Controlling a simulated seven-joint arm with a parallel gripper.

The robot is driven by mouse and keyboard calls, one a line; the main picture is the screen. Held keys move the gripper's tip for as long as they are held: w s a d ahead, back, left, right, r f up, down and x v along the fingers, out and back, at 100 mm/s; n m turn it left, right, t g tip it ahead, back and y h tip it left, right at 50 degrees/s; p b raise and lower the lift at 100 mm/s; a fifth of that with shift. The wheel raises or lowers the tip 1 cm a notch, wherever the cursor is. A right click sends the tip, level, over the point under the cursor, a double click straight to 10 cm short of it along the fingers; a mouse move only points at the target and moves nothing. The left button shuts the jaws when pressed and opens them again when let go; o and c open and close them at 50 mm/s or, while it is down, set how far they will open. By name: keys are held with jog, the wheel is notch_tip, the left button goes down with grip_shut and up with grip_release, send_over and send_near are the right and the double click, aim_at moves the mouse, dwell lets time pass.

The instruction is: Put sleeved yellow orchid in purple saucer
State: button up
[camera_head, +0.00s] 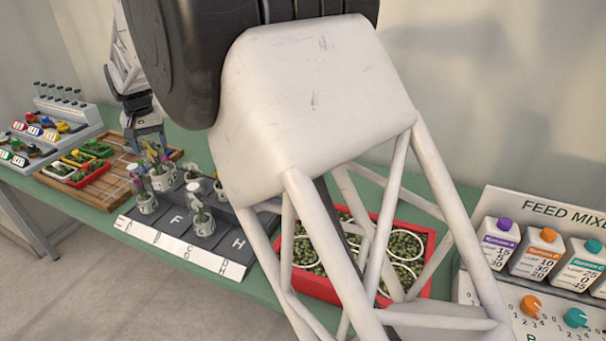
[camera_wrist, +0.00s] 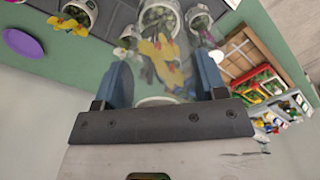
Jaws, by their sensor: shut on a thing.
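My gripper (camera_wrist: 163,78) has its blue fingers shut on a plant in a clear sleeve, the sleeved yellow orchid (camera_wrist: 165,62). The bloom shows yellow through the sleeve between the fingers, with a pale rim near the palm. In the head view my gripper (camera_head: 150,138) is over the dark rack, close to the potted orchids; which plant there is the held one is hard to tell. The purple saucer (camera_wrist: 24,43) lies on the green bench at the left of the wrist view, apart from the gripper. I cannot see it in the head view.
Several potted orchids stand on the dark lettered rack (camera_head: 234,243). A wooden tray (camera_head: 99,195) with small coloured trays is left of it. A red crate (camera_head: 311,286) of round pots is right, partly behind my arm. A feed mixer panel (camera_head: 485,297) stands far right.

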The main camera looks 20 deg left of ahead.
jog(key=w+d, duration=0.8)
jog(key=d, duration=0.5)
jog(key=w+d+r, duration=0.1)
jog(key=w+d, duration=0.8)
jog(key=d, duration=0.4)
jog(key=w+d, duration=0.8)
jog(key=d, duration=0.5)
notch_tip(320, 180, down, 10)
jog(key=shift+a+f, duration=0.2)
jog(key=shift+w, duration=0.1)
jog(key=w+a+f, duration=0.1)
jog(key=w+a, duration=0.7)
jog(key=w, duration=0.5)
jog(key=shift+w+a+f, duration=0.15)
jog(key=shift+a+f, duration=0.05)
jog(key=shift+a, duration=0.1)
jog(key=shift+f, duration=0.15)
jog(key=shift+f, duration=1.8)
